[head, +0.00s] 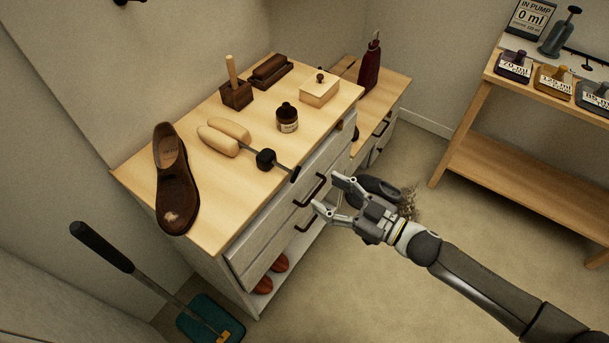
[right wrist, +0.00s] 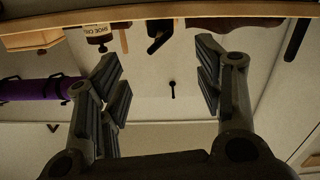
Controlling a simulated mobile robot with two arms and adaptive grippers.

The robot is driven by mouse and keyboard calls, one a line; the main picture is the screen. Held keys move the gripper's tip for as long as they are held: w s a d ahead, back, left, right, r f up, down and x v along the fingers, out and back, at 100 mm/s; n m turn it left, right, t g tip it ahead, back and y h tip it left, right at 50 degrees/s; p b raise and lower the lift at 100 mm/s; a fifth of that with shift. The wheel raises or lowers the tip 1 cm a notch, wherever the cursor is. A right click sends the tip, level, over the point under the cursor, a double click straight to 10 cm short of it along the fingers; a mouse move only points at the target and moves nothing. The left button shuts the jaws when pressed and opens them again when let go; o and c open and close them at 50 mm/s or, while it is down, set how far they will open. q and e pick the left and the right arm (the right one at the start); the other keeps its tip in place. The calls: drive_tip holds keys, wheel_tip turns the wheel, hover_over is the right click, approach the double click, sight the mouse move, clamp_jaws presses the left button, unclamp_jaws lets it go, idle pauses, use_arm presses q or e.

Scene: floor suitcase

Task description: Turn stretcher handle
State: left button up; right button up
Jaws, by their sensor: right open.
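The shoe stretcher lies on the cabinet top in the head view, with a pale wooden foot form (head: 224,138), a black knob (head: 266,159) and a thin metal rod. The rod ends in a small dark handle (head: 295,173) at the cabinet's front edge. My right gripper (head: 327,194) is open and empty, just right of and lower in the picture than that handle, in front of the drawers. In the right wrist view its fingers (right wrist: 160,76) are spread with nothing between them. A dark part (right wrist: 158,38), probably of the stretcher, shows beyond them. My left gripper is not in view.
A brown shoe (head: 174,185), dark bottle (head: 287,118), wooden box (head: 319,92) and brush (head: 270,69) share the cabinet top. Drawer pulls (head: 309,190) stick out near my right gripper.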

sight(297, 175)
drive_tip(key=shift+m+y, duration=0.3)
drive_tip(key=shift+m, duration=0.5)
drive_tip(key=p+x, duration=0.1)
drive_tip(key=x, duration=0.8)
drive_tip(key=shift+w+a+r, duration=0.1)
drive_tip(key=shift+w+a, duration=0.1)
drive_tip(key=shift+w, duration=0.1)
